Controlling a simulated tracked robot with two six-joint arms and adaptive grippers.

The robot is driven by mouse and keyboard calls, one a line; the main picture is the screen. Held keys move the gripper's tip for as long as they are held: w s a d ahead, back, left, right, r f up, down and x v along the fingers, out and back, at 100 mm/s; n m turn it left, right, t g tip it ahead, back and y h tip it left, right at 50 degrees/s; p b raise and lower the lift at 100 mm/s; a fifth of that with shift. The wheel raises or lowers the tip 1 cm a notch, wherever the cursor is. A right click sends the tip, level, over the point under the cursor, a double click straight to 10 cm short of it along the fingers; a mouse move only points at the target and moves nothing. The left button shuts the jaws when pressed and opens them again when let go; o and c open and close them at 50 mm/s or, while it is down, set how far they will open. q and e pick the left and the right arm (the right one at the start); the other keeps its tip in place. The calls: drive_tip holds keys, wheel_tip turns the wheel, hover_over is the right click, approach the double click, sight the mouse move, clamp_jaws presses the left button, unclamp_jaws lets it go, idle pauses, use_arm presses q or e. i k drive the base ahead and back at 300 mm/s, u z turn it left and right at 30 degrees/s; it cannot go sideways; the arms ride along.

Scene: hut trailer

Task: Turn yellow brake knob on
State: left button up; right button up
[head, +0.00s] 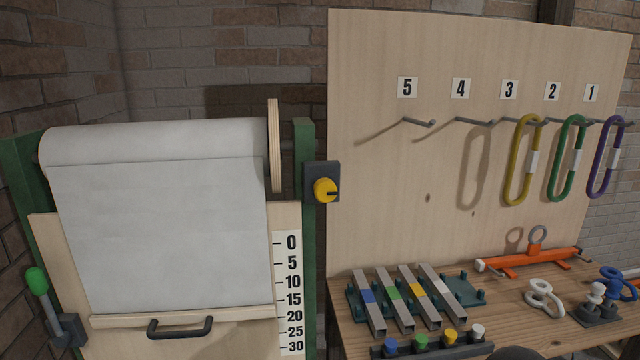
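The yellow brake knob (325,190) is round and sits on a dark plate (314,171) fixed to the right green post (304,240) of the roll stand. A dark mark on the knob's face points to the right. Nothing touches the knob. Neither of my grippers can be made out in the head view. A dark rounded shape cut off at the bottom edge, right of centre, is too little in view to identify.
A white roll (155,145) with a wooden end disc hangs left of the knob. A green-tipped lever (37,281) stands at far left. A pegboard (400,190) with hooks and coloured loops rises at right, behind a workbench (400,342) with coloured bars. Space before the knob is clear.

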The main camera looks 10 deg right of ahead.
sight(325, 191)
drive_tip(key=u, duration=1.5)
drive_tip(key=i, duration=0.1)
drive_tip(key=z, duration=2.7)
drive_tip(key=k, duration=0.65)
drive_tip(key=u, duration=0.95)
drive_tip(key=i, duration=0.55)
drive_tip(key=u, duration=0.1)
